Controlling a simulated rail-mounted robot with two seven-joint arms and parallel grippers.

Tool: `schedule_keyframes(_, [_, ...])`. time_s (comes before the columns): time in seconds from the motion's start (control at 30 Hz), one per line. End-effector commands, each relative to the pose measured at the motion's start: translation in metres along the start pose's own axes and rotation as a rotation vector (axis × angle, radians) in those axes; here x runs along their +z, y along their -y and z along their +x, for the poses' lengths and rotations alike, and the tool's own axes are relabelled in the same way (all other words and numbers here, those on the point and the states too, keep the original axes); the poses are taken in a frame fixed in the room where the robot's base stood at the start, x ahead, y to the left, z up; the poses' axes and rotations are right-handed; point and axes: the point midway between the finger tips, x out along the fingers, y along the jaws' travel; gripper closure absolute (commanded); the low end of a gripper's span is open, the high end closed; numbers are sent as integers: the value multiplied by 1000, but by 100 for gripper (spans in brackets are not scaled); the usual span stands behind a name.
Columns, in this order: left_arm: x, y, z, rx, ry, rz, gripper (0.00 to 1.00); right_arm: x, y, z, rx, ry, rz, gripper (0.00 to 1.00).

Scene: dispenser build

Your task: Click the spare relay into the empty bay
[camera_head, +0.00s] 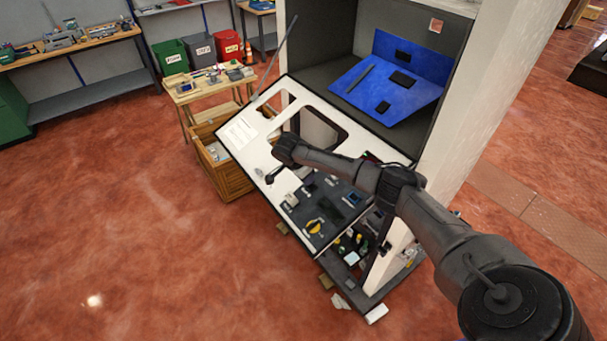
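A tilted white panel (243,146) hangs off the front of an open cabinet. Its dark lower section (336,213) carries several small modules and a yellow round part (314,227). I cannot tell which of these small parts is the spare relay, and I cannot make out the empty bay. My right arm comes in from the lower right and crosses over the panel. My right gripper (274,175) is dark and small, close over the white panel left of the dark section. I cannot see whether it is open or holds anything. My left gripper is out of view.
A blue plate (375,92) with dark blocks stands inside the cabinet above the panel. A wooden crate (226,178) and a small table with tools (208,86) stand left of it. Loose pieces lie below the panel. The red floor at left is clear.

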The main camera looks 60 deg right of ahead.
Motion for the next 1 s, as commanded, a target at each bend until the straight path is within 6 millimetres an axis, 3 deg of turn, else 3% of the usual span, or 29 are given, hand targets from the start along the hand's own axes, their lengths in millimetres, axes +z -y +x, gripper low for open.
schedule_keyframes(0.47, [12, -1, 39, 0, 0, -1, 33, 2, 0, 33, -2, 0, -1, 91])
schedule_keyframes(0.73, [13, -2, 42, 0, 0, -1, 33, 1, 0, 51, 0, 1, -1, 91])
schedule_keyframes(1.0, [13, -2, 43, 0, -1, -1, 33, 0, 0, 55, 0, 1, -2, 91])
